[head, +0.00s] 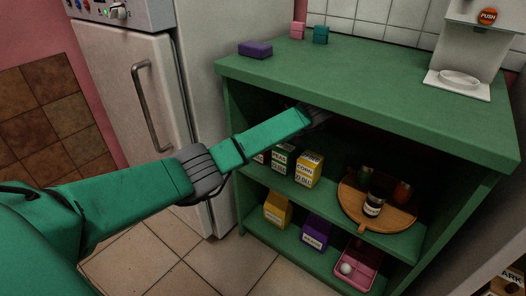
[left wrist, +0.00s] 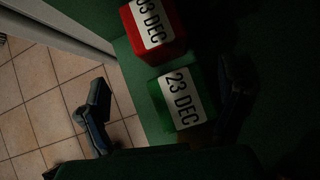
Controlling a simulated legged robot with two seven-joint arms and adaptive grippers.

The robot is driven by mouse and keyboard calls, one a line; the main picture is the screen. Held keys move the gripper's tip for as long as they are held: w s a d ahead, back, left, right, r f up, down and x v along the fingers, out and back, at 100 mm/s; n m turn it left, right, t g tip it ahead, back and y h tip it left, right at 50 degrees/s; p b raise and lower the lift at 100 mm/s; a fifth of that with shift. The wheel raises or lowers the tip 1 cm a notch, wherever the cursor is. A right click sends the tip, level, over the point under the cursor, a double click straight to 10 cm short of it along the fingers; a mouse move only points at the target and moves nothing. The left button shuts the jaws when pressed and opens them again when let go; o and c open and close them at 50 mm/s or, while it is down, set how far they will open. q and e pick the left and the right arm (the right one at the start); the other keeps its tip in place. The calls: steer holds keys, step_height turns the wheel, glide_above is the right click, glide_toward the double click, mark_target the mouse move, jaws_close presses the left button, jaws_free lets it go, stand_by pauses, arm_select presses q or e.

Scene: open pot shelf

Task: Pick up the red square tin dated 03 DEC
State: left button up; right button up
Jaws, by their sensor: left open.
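The red square tin (left wrist: 157,22) is at the top of the left wrist view, with a white label reading 03 DEC; its upper part is cut off. A green square tin (left wrist: 180,98) labelled 23 DEC stands right beside it, nearer to my gripper. My left gripper (left wrist: 168,80) is open, its two dark fingers spread on either side of the green tin, with the red tin beyond. In the head view my left gripper (head: 317,117) reaches under the shelf unit's top and is mostly in shadow. My right gripper is not in view.
The green shelf unit (head: 375,90) has flour cartons (head: 308,169) and a round wooden tray (head: 349,205) with jars on its middle shelf. Lower down are a yellow carton (head: 277,211), a purple box (head: 316,232) and a pink tray (head: 359,279). A fridge (head: 125,90) stands left.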

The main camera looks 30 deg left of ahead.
arm_select(q)
steer(key=a+f+b, duration=0.1)
steer(key=a, duration=0.1)
steer(key=w+a+f+b, duration=0.1)
steer(key=a, duration=0.1)
steer(key=a+f+b, duration=0.1)
steer(key=a, duration=0.1)
steer(key=shift+w+a+f, duration=0.3)
steer(key=shift+w+f, duration=0.05)
steer(key=shift+w+a+f, duration=0.1)
steer(key=shift+a+f, duration=0.05)
steer(key=shift+a, duration=0.1)
steer(key=c, duration=1.8)
